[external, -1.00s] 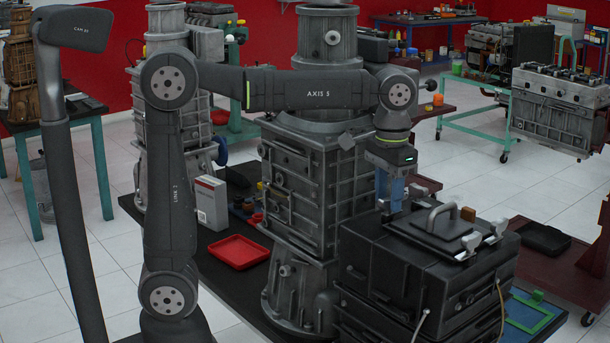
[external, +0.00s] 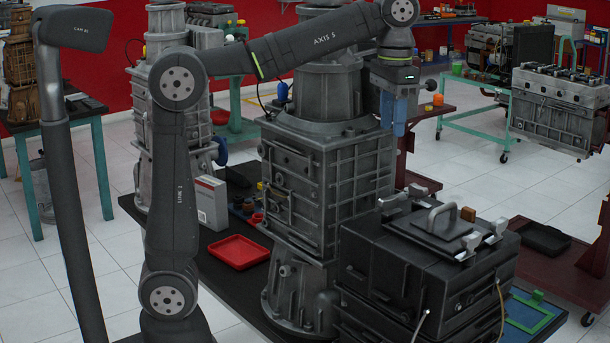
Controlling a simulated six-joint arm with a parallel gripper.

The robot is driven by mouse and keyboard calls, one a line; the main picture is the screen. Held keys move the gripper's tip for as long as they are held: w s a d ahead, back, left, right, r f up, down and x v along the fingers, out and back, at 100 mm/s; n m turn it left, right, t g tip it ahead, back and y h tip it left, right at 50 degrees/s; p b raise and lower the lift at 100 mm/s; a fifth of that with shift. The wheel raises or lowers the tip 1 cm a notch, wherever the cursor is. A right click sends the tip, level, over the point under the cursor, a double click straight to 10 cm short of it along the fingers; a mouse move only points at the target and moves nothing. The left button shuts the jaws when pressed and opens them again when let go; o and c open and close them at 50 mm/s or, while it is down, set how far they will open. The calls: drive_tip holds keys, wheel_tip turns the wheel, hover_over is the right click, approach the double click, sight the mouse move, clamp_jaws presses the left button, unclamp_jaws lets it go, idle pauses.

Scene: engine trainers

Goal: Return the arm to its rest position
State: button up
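My gripper (external: 393,126), with blue fingers, hangs pointing down at the end of my raised arm. It is in the air above the black box and beside the upper part of the grey ribbed engine casing (external: 330,165). The fingers show small and nearly edge-on, so I cannot tell how far apart they are. I see no object hanging below them. The black box (external: 420,265) stands at the front right with a lid plate and a grey handle (external: 446,215) on top, well below my gripper.
Light metal clamps (external: 495,226) and a small brown block (external: 468,214) sit on the box top. A red tray (external: 238,252) and a white box (external: 211,202) are on the dark table left of the casing. A green frame (external: 527,312) lies at the right. A camera post stands far left.

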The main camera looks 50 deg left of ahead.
drive_tip(key=f+m, duration=0.1)
drive_tip(key=f, duration=0.1)
drive_tip(key=f+m, duration=0.2)
drive_tip(key=f, duration=0.1)
drive_tip(key=f+m, duration=0.2)
drive_tip(key=f, duration=0.1)
drive_tip(key=shift+w+d, duration=0.25)
drive_tip(key=shift+w, duration=0.15)
